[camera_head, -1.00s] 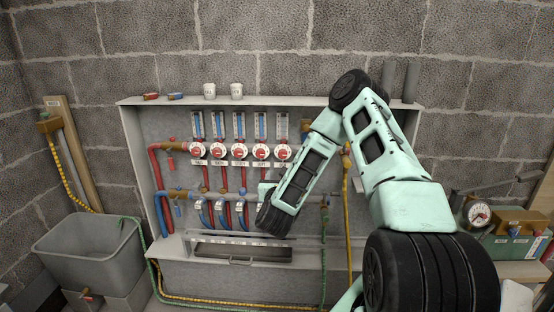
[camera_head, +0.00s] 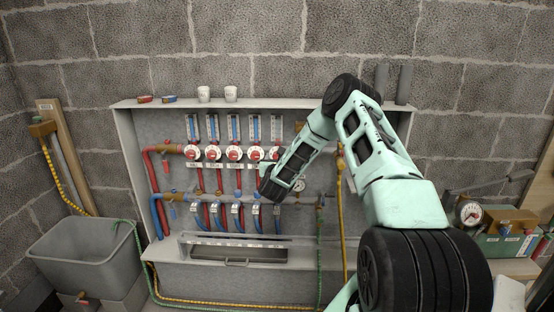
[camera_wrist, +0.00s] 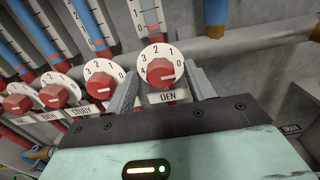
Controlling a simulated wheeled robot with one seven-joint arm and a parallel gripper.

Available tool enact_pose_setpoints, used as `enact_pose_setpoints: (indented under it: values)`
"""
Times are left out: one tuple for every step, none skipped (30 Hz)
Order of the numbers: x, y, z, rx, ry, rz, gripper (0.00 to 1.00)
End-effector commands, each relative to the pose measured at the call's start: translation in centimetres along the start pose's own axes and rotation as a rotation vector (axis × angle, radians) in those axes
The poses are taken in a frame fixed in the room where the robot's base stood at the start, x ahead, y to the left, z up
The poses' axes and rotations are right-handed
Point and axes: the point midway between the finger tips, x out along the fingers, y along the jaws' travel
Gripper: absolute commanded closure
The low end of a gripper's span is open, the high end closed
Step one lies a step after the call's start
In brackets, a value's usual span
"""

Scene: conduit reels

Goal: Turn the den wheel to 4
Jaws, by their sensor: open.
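The den wheel (camera_wrist: 160,71) is a red knob on a white dial numbered 0 to 4, with a DEN label (camera_wrist: 168,97) below it. A pale mark on the knob points to the lower right, near the 0. My gripper (camera_wrist: 163,80) is open in the wrist view, one finger at the left and one at the right of the wheel. I cannot tell whether either finger touches it.
The study wheel (camera_wrist: 105,80) is close to the left of my left finger, with more wheels beyond. Gauge tubes (camera_head: 234,127) stand above the wheels. A horizontal pipe (camera_wrist: 220,49) runs behind at the right. A yellow hose (camera_head: 343,215) hangs to the right of the wheels.

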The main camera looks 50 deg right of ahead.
Motion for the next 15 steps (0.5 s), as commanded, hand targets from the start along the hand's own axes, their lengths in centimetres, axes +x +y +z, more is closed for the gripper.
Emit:
enact_pose_setpoints:
  values:
    - [0.04, 0.01, -0.01, 0.000, 0.000, 0.000, 0.46]
    - [0.04, 0.01, -0.01, 0.000, 0.000, 0.000, 0.46]
    - [0.03, 0.01, -0.01, 0.000, 0.000, 0.000, 0.46]
    - [0.03, 0.00, -0.01, 0.000, 0.000, 0.000, 0.46]
    - [0.03, 0.00, -0.01, 0.000, 0.000, 0.000, 0.46]
    - [0.02, 0.00, -0.01, 0.000, 0.000, 0.000, 0.46]
    - [0.02, -0.01, -0.01, 0.000, 0.000, 0.000, 0.52]
    - [0.02, -0.01, 0.00, 0.000, 0.000, 0.000, 0.60]
    - [0.02, -0.01, 0.00, 0.000, 0.000, 0.000, 0.71]
    - [0.02, -0.01, 0.00, 0.000, 0.000, 0.000, 0.80]
    - [0.02, -0.01, 0.00, 0.000, 0.000, 0.000, 0.88]
    - [0.01, -0.01, 0.01, 0.000, 0.000, 0.000, 0.91]
    - [0.01, -0.01, 0.01, 0.000, -0.001, 0.000, 0.91]
    - [0.01, -0.01, 0.01, 0.000, 0.000, 0.000, 0.91]
    - [0.01, -0.01, 0.01, -0.001, -0.001, 0.000, 0.91]
